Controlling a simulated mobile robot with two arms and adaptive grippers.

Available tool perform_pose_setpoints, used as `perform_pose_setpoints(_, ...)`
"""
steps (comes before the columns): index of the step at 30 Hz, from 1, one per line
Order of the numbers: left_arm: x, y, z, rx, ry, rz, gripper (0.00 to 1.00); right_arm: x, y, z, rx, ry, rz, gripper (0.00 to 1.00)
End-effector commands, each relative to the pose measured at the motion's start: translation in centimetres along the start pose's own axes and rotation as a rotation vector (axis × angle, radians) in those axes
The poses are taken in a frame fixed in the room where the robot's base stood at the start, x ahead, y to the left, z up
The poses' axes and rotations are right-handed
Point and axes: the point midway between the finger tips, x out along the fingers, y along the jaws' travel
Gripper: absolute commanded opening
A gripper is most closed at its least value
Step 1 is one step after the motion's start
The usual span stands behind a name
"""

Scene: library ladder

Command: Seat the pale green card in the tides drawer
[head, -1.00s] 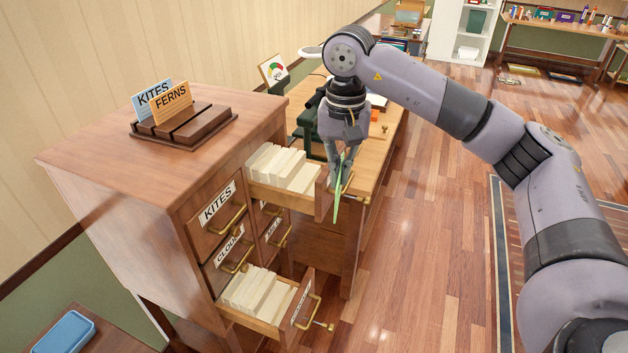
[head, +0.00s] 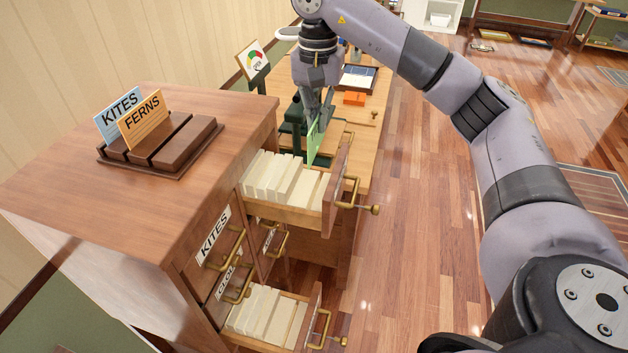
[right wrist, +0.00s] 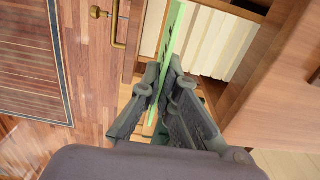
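The pale green card (head: 316,138) is upright in my right gripper (head: 318,108), which is shut on its upper part. In the right wrist view the card (right wrist: 173,40) is seen nearly edge-on between the two fingers (right wrist: 158,88). It appears over the open upper drawer (head: 283,212), between the drawer's front panel and the row of cream cards (head: 285,180). How far its lower edge is above the drawer is hard to tell. No tides label is readable; the faces of both open drawers are turned away. My left gripper is out of view.
The lower drawer (head: 265,318) is also open, with cream cards. KITES (head: 213,235) labels a closed drawer. A wooden holder (head: 163,143) on the cabinet bears a blue KITES card and an orange FERNS card.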

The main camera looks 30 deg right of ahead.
Motion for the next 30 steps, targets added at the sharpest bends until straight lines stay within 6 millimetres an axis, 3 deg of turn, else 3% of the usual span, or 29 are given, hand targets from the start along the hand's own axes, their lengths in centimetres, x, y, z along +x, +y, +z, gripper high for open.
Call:
perform_pose_setpoints(3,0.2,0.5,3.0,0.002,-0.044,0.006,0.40,3.5,0.0,0.1,-0.001,-0.006,0.005,0.00)
perform_pose_setpoints(5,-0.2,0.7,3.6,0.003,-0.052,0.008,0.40,4.7,0.1,0.1,0.000,-0.004,0.006,0.00)
perform_pose_setpoints(8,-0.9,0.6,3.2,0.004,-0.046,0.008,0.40,7.1,0.1,0.1,0.000,-0.003,0.005,0.00)
perform_pose_setpoints(12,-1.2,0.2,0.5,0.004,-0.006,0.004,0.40,9.6,0.0,0.1,-0.001,-0.001,0.003,0.00)
perform_pose_setpoints(17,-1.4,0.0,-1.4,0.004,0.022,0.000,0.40,10.9,-0.1,0.0,0.000,-0.001,0.000,0.00)
perform_pose_setpoints(24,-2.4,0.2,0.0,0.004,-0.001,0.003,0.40,14.3,0.0,0.1,0.001,-0.002,0.003,0.00)
perform_pose_setpoints(30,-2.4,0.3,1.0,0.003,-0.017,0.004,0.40,15.1,-0.1,0.0,-0.001,0.000,0.000,0.00)
